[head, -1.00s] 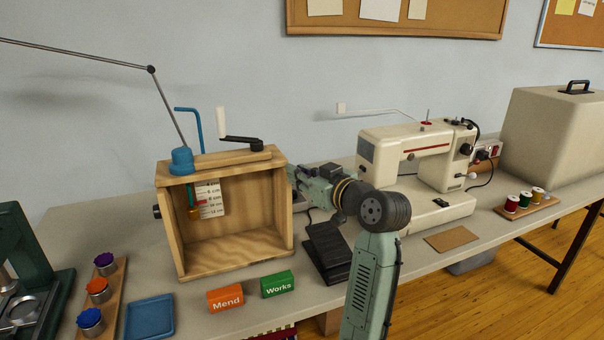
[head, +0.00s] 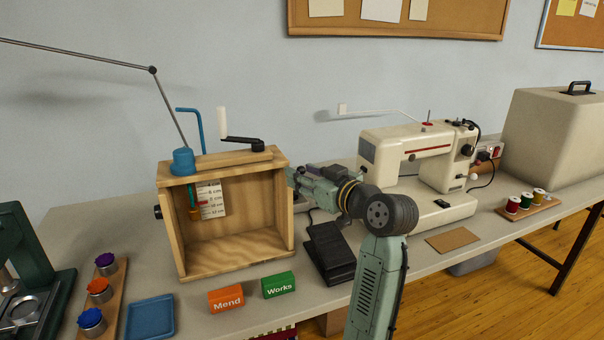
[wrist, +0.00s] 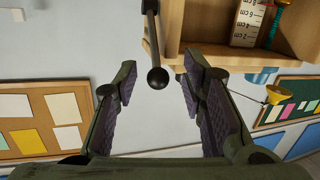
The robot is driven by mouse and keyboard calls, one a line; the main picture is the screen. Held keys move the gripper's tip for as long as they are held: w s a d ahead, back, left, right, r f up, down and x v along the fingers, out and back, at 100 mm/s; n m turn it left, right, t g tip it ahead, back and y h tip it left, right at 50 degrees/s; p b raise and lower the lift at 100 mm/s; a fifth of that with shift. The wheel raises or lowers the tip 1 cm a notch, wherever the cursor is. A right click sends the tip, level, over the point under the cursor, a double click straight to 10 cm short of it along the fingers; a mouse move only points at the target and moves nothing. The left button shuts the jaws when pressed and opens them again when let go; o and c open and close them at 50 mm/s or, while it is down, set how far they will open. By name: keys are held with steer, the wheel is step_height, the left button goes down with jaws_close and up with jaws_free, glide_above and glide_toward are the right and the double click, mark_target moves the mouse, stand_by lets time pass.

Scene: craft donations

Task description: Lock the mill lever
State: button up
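The mill is an open-fronted wooden box (head: 172,228) on the table, with a crank on top. In the wrist view, part of its wood (wrist: 217,54) shows at the upper right. A dark lever (wrist: 150,30) with a black ball knob (wrist: 157,78) hangs in from the top of that view, beside the wood. My gripper (wrist: 160,70) is open, and the knob appears in the gap between its two fingers, with visible space on both sides. In the head view my arm reaches in from the right, and the box hides the fingers and the lever.
A black pedal (head: 328,252) lies below my arm, with a sewing machine (head: 418,150) to its right. Orange (head: 226,299) and green (head: 278,285) blocks and a blue tray (head: 150,316) stand in front of the box. A thin rod (head: 80,52) rises at the left.

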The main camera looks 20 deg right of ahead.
steer(key=v, duration=1.1)
